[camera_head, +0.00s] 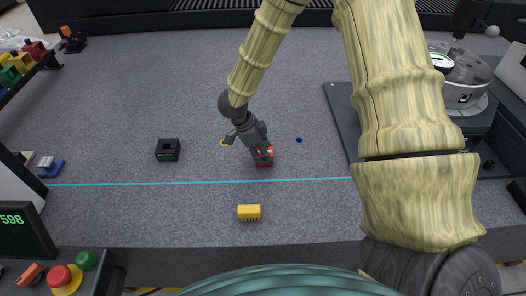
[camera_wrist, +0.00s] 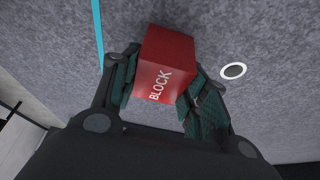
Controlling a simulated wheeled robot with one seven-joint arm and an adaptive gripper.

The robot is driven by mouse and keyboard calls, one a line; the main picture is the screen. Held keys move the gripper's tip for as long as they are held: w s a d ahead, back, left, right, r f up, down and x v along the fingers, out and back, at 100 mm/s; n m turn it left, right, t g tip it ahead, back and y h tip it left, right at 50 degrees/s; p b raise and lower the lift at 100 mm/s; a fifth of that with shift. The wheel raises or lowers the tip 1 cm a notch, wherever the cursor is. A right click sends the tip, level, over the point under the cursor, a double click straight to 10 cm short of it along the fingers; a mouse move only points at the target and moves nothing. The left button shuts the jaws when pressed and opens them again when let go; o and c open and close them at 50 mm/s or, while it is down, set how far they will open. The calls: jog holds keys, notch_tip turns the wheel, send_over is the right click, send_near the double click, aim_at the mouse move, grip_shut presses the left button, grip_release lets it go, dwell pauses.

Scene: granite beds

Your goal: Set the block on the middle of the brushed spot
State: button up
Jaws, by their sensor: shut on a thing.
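The red block (camera_head: 266,163), marked BLOCK, is between the fingers of my gripper (camera_head: 262,152), just beyond the blue line. The wrist view also shows the block (camera_wrist: 165,62) with my gripper (camera_wrist: 155,90) shut on its sides. I cannot tell whether the block touches the grey surface. In the wrist view a white-rimmed round spot (camera_wrist: 233,71) with a grey middle lies to the right of the block, apart from it. In the head view a small blue-ringed spot (camera_head: 299,140) lies right of my gripper, and a yellowish-ringed spot (camera_head: 223,143) lies left. I cannot tell which is the brushed one.
A black open box (camera_head: 168,150) stands left and a yellow piece (camera_head: 249,212) lies nearer than the blue line (camera_head: 130,184). A dark plate with a round grey device (camera_head: 464,80) stands right. A green display (camera_head: 20,228) and buttons are front left. The grey surface is otherwise largely clear.

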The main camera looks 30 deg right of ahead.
dwell(0.3)
jog(key=o, duration=1.4)
jog(key=shift+c, duration=0.2)
jog(key=v, duration=1.2)
jog(key=shift+r, duration=0.1)
